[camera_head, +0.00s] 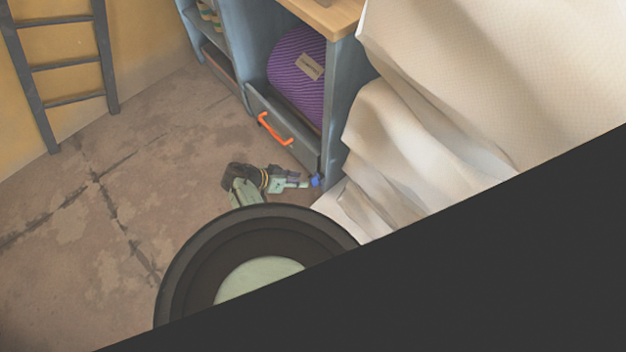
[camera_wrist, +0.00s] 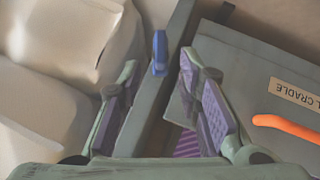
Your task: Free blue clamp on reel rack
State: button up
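The blue clamp (camera_head: 316,180) sits low on the front corner post of the blue-grey reel rack (camera_head: 340,110). In the wrist view the clamp (camera_wrist: 159,52) shows as a small upright blue piece on the grey post, between and just beyond my fingertips. My gripper (camera_head: 303,183) is low beside the rack's corner, just left of the clamp in the head view. In the wrist view my gripper (camera_wrist: 158,65) is open, with a clear gap between its purple-padded fingers and nothing held. I cannot tell whether a fingertip touches the clamp.
A purple reel (camera_head: 295,63) lies in the rack behind a low front panel with an orange handle (camera_head: 274,129). A cream draped cloth (camera_head: 405,150) hangs close on the right. Open floor (camera_head: 130,200) lies left. A dark ladder (camera_head: 70,65) leans at the far left.

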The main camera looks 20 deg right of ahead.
jog(key=x, duration=0.7)
jog(key=shift+d+f+b, duration=0.25)
jog(key=shift+d+b, duration=0.05)
jog(key=shift+b, duration=0.05)
jog(key=shift+c, duration=0.2)
grip_shut()
